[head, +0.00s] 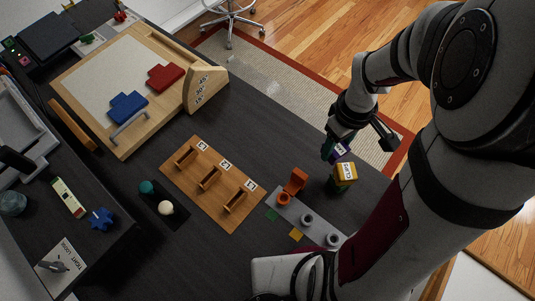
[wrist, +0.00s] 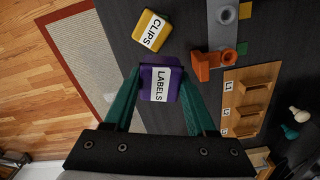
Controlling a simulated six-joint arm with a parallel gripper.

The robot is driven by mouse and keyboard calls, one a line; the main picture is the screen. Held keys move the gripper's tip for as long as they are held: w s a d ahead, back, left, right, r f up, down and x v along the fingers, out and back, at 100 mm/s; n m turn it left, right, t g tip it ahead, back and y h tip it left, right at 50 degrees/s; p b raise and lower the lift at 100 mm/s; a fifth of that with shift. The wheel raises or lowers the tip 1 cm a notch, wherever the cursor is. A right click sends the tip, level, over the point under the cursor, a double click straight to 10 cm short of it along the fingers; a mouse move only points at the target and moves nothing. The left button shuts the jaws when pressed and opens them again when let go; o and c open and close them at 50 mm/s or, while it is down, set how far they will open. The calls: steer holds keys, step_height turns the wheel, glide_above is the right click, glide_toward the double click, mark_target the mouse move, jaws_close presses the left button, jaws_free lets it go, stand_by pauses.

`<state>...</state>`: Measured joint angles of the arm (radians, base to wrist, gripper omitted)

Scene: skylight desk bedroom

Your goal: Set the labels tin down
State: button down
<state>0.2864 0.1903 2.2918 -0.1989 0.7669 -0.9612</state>
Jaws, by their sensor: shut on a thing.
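The labels tin (wrist: 160,84) is purple with a white label reading "LABELS". It sits between the two fingers of my gripper (wrist: 158,95), which is shut on it. In the head view the tin (head: 338,151) shows small at my gripper (head: 335,143), close to the desk's right edge. I cannot tell whether the tin touches the desk (head: 270,125). A yellow tin marked "CLIPS" (wrist: 151,32) stands on the desk close to it; in the head view this tin (head: 344,177) is just below the labels tin.
A grey strip with round posts (head: 308,219) and an orange piece (head: 295,183) lies left of and below the tins. A wooden board with labelled slots (head: 213,182) is farther left. Open dark desk lies between the board and my gripper. Beyond the desk edge is a rug (head: 270,85).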

steer(key=a+n, duration=0.4)
steer(key=a, duration=0.9)
glide_above(231, 182)
step_height(231, 182, down, 6)
steer(key=shift+s+d+f, duration=0.1)
steer(key=shift+f, duration=0.1)
step_height(231, 182, down, 4)
steer(key=shift+f, duration=0.1)
steer(key=shift+f, duration=0.1)
steer(key=shift+c, duration=1.1)
jaws_free()
